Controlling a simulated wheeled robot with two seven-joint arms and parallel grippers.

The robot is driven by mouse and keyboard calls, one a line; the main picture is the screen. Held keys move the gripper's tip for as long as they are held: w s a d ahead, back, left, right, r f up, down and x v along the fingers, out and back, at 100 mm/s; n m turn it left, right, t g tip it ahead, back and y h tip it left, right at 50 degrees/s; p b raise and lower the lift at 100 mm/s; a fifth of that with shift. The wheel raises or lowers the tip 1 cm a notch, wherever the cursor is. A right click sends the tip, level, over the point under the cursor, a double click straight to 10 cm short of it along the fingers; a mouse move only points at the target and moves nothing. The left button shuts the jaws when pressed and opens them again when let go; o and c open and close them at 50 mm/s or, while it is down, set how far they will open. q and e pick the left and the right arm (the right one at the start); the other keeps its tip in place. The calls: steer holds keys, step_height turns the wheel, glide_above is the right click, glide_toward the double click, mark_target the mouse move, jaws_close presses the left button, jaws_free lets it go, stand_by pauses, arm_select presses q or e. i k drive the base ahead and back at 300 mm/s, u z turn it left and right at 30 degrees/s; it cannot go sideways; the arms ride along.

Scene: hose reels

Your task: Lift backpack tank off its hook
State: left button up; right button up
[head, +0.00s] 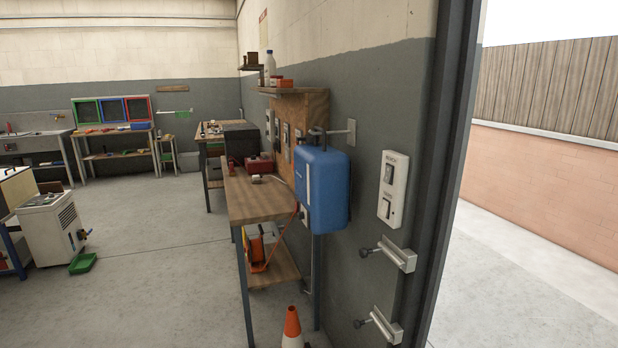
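The blue backpack tank (328,190) hangs upright on the grey wall on the right, just beside the wooden workbench. A grey metal hook (340,132) on a wall plate is at its top. An orange hose runs from the tank's left side down toward the lower shelf of the bench. The tank's back and its exact contact with the hook are hidden. Neither of my grippers shows in the head view.
A wooden workbench (258,198) stands left of the tank, with an orange-white cone (292,328) on the floor below. A switch panel (393,188) and two wall brackets (398,256) (384,326) are near the door frame (446,170).

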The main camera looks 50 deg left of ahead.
mark_target(323, 174)
steer(key=u, duration=0.5)
steer(key=i, duration=1.85)
steer(key=u, duration=0.5)
